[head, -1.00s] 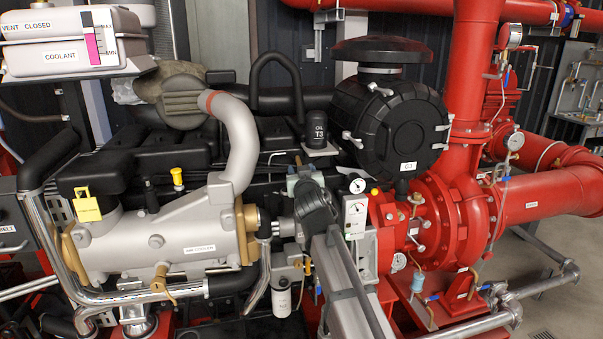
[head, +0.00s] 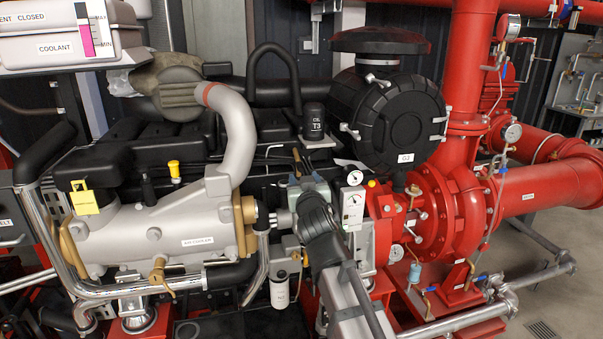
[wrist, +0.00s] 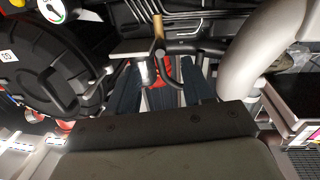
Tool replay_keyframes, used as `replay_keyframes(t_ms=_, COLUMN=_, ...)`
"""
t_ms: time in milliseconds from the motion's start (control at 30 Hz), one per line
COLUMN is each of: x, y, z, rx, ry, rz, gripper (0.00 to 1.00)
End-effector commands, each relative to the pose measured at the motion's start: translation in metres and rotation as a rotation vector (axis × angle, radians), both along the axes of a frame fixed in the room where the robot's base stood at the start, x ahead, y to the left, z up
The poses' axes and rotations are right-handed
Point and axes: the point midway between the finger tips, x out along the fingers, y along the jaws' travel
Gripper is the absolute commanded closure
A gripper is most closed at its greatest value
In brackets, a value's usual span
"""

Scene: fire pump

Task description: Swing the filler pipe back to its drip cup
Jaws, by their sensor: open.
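My gripper (head: 304,184) is in the middle of the engine bay in the head view, below the black OIL T3 canister. Its fingertips are mostly hidden there by its own body. In the wrist view my gripper (wrist: 160,92) shows two dark, parted fingers with nothing clearly held between them. A brown rod (wrist: 158,30) and a thin black curved tube (wrist: 178,85) lie just beyond; they may be the filler pipe. A small silvery cup (wrist: 145,73), possibly the drip cup, sits against a grey plate beside them. A brown tip (head: 297,154) shows above my gripper in the head view. Contact is unclear.
The OIL T3 canister (head: 314,119) stands on a small shelf above my gripper. The round black housing (head: 388,112) and red pump (head: 445,225) are to the right. The grey air pipe (head: 240,135) and cooler (head: 150,237) are to the left. A gauge panel (head: 353,207) is close on the right.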

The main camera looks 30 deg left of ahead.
Motion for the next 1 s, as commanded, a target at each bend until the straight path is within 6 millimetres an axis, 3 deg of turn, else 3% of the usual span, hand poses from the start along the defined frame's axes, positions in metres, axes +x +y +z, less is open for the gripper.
replay_keyframes(t_ms=33, x=-0.01, y=-0.008, z=-0.001, rx=0.001, ry=-0.001, rz=0.0, gripper=0.49)
replay_keyframes(t_ms=200, x=-0.021, y=-0.016, z=0.0, rx=0.001, ry=-0.001, rz=0.001, gripper=0.49)
replay_keyframes(t_ms=500, x=-0.022, y=-0.017, z=0.0, rx=0.0, ry=0.0, rz=0.0, gripper=0.49)
replay_keyframes(t_ms=667, x=-0.018, y=-0.01, z=0.002, rx=-0.016, ry=0.014, rz=-0.01, gripper=0.65)
replay_keyframes(t_ms=1000, x=0.012, y=0.045, z=0.022, rx=-0.257, ry=0.221, rz=-0.162, gripper=0.97)
